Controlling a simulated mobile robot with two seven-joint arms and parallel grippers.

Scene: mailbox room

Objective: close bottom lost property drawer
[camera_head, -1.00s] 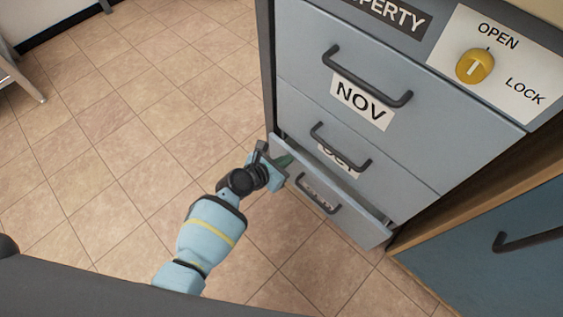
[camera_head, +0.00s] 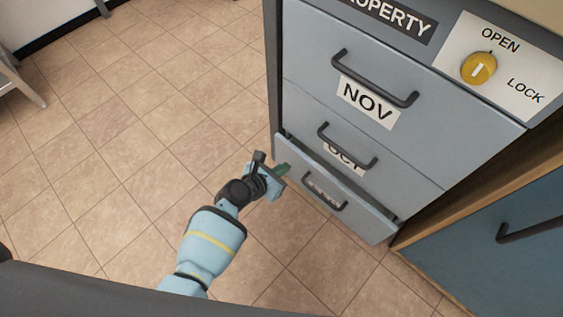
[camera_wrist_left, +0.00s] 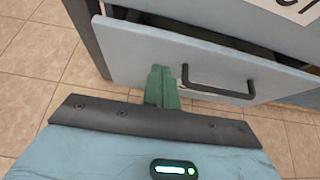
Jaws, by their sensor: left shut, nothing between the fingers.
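The bottom lost property drawer (camera_head: 352,205) is slightly open, with a narrow dark gap along its top edge. Its grey-blue front and dark bar handle (camera_head: 325,191) also show in the left wrist view, the front (camera_wrist_left: 140,52) filling the upper middle. My left gripper (camera_head: 284,169) is shut and empty, at the left part of the drawer front. In the left wrist view its green fingertips (camera_wrist_left: 161,80) are against or very close to the front, left of the handle (camera_wrist_left: 218,82); contact is hard to tell. My right gripper is not in view.
Above are the closed OCT drawer (camera_head: 380,160) and NOV drawer (camera_head: 400,75). A yellow knob (camera_head: 479,68) sits between OPEN and LOCK labels. A blue cabinet (camera_head: 500,255) with a dark handle stands at right. Tiled floor (camera_head: 130,130) at left is clear.

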